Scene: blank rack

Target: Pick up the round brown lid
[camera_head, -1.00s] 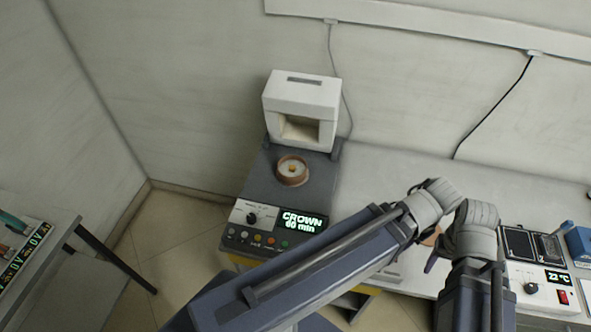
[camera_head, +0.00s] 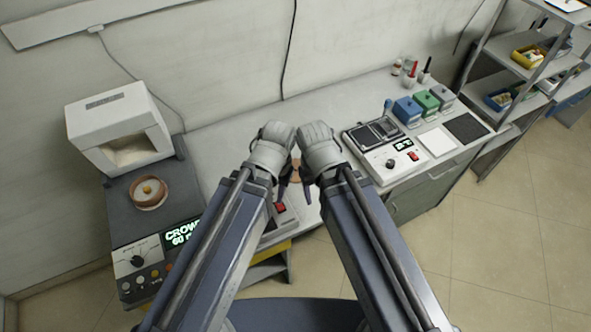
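A small part of a round brown thing (camera_head: 296,172), which looks like the lid, shows on the bench in the gap between my two wrists. Most of it is hidden by my arms. My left gripper (camera_head: 281,190) points down just left of it, and my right gripper (camera_head: 307,192) points down just right of it. Only dark finger parts of each show, so I cannot tell whether they are open, or whether they touch the brown thing. A round brown dish (camera_head: 149,206) with a pale inside and a small yellowish piece sits on the furnace's dark base at the left.
A white furnace (camera_head: 110,108) with a control panel (camera_head: 160,258) stands at the bench's left end. A device with a red switch (camera_head: 280,208) is partly behind my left arm. A heater unit (camera_head: 392,160) and colored boxes (camera_head: 407,110) stand at the right. The bench (camera_head: 225,138) behind my wrists is clear.

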